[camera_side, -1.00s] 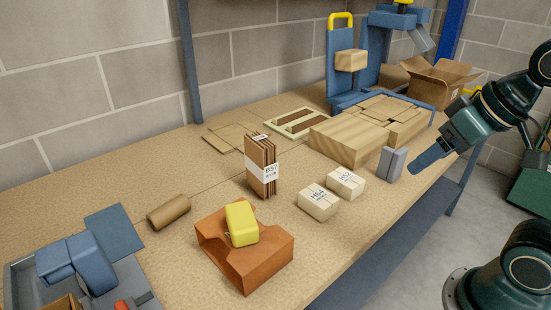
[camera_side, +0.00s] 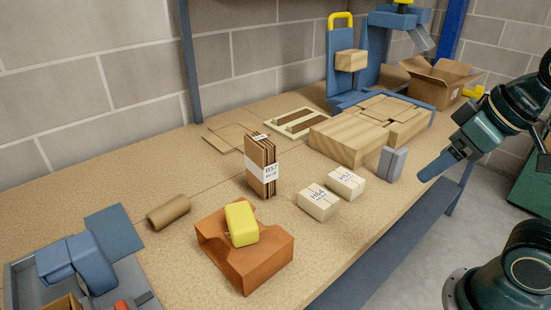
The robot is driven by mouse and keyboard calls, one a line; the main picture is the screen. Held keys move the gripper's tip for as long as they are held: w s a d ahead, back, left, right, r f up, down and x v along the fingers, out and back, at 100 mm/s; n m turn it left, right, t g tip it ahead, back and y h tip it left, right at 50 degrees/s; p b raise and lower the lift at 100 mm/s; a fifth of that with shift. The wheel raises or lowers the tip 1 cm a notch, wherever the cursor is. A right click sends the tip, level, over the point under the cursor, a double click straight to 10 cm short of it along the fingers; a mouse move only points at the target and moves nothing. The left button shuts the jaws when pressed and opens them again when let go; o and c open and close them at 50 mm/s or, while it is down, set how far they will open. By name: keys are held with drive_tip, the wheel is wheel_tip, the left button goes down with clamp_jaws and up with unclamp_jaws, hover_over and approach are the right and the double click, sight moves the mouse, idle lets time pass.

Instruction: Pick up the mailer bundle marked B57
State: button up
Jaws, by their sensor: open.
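The mailer bundle marked B57 (camera_side: 262,168) stands upright near the middle of the bench. It is a stack of brown card mailers with a white band around it that carries the printed label. My gripper (camera_side: 436,168) is at the right, past the bench's front edge, well apart from the bundle. It is open and its blue-grey fingers point down and left, with nothing seen between them. The gap between the fingers is hard to see from this side.
Two cream packs, H54 (camera_side: 318,202) and H52 (camera_side: 345,183), and a grey block (camera_side: 392,163) stand between bundle and gripper. An orange holder (camera_side: 262,268) with a yellow block (camera_side: 241,223) is in front. A wooden block (camera_side: 348,143) stands behind. A brown roll (camera_side: 168,212) lies left.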

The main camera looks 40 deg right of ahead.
drive_tip(key=o, duration=0.6)
drive_tip(key=shift+c, duration=0.2)
drive_tip(key=w+a+r+n+g, duration=0.15)
drive_tip(key=w+r+n, duration=0.3)
drive_tip(key=w, duration=0.45)
drive_tip(key=n+g+y, duration=0.2)
drive_tip(key=n+g, duration=0.2)
drive_tip(key=n, duration=0.8)
approach(261, 137)
drive_tip(key=f, duration=0.3)
drive_tip(key=a+f, duration=0.1)
drive_tip(key=f, duration=0.1)
drive_tip(key=shift+s+a+f, duration=0.1)
drive_tip(key=shift+s+f, duration=0.15)
drive_tip(key=shift+f, duration=0.1)
drive_tip(key=shift+w+f, duration=0.2)
drive_tip(key=shift+f, duration=0.05)
